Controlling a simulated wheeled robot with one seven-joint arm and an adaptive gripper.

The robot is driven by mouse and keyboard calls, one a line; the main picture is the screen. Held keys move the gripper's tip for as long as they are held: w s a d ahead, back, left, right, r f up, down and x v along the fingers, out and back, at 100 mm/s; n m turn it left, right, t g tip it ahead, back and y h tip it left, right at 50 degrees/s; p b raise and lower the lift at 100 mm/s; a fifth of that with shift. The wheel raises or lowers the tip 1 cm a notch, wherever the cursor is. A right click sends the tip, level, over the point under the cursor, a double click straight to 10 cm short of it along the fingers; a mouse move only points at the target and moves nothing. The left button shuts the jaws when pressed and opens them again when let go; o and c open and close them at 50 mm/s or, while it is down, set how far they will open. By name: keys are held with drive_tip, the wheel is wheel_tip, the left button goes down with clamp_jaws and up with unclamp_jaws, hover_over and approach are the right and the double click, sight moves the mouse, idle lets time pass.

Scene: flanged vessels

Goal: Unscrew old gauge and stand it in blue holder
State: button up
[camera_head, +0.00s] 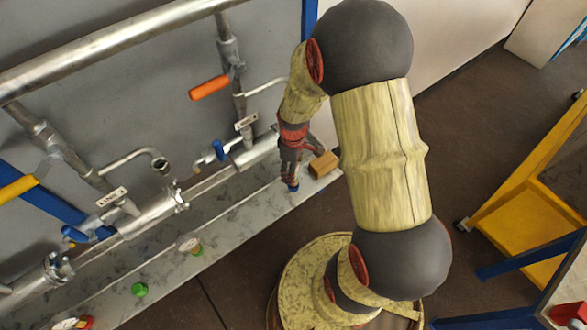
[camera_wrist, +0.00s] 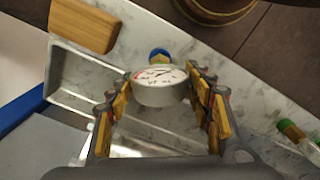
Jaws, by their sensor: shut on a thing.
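A round gauge (camera_wrist: 160,88) with a white dial and grey case sits between the fingers of my gripper (camera_wrist: 160,98) in the wrist view. My gripper is shut on it. A blue holder (camera_wrist: 158,54) shows just beyond the dial, partly hidden by the gauge. In the head view my gripper (camera_head: 290,172) points down over the grey ledge, with the blue holder (camera_head: 293,187) right at its tip. The gauge cannot be made out there. I cannot tell whether the gauge's stem is inside the holder or just above it.
A wooden block (camera_head: 324,164) lies on the ledge right of my gripper. Another gauge (camera_head: 189,244), a green holder (camera_head: 139,289) and a red item (camera_head: 85,322) stand farther left. Pipes with an orange-handled valve (camera_head: 210,87) run along the wall behind. A yellow cart (camera_head: 520,215) stands at right.

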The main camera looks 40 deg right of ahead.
drive_tip(key=shift+f+b, duration=0.5)
drive_tip(key=shift+f, duration=0.35)
drive_tip(key=o, duration=1.4)
drive_tip(key=shift+o, duration=0.5)
wheel_tip(320, 180, up, 12)
